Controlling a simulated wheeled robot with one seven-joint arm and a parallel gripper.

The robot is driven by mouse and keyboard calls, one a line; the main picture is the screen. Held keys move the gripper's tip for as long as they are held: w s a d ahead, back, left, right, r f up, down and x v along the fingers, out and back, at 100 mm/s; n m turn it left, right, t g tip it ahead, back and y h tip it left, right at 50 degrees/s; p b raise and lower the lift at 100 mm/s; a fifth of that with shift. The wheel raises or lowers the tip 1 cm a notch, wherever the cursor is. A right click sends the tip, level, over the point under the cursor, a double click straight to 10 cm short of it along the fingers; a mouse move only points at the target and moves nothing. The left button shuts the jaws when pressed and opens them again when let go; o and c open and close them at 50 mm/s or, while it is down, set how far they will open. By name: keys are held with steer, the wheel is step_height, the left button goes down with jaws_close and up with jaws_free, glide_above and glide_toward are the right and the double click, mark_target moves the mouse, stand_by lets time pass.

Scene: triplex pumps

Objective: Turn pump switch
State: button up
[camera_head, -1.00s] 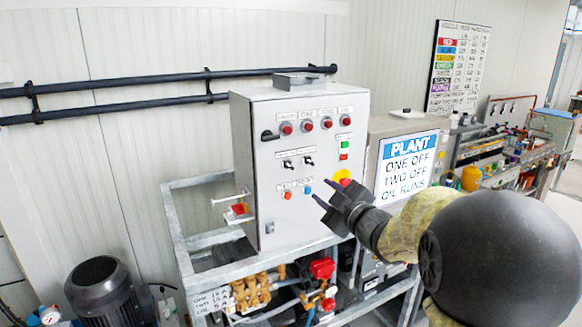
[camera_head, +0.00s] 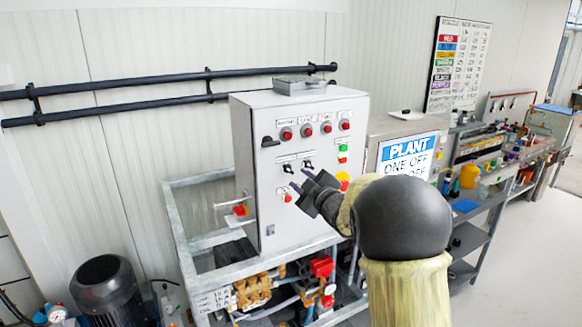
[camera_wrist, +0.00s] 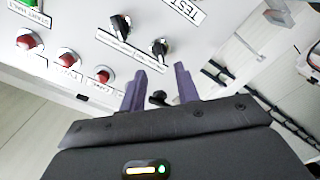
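The grey-white control cabinet (camera_head: 258,205) stands mid-frame in the head view. Two black rotary switches sit on its door, the left one (camera_head: 288,167) and the right one (camera_head: 308,166). In the wrist view they appear at the top, above the fingers (camera_wrist: 120,27) (camera_wrist: 160,48). My gripper (camera_head: 298,180) is open and empty, its dark purple fingers pointing at the door just below these switches. In the wrist view a black handle (camera_wrist: 158,98) shows between the fingers (camera_wrist: 160,85). I cannot tell how far the fingertips are from the door.
Several red lamps (camera_head: 286,134) line the door top. A red part (camera_head: 239,210) sticks out at the cabinet's left. A metal frame (camera_head: 205,240) holds the cabinet. A motor (camera_head: 105,290) is lower left.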

mark_target(289, 171)
steer(key=p+x, duration=0.2)
steer(key=x, duration=0.4)
steer(key=shift+w, duration=0.2)
jaws_close()
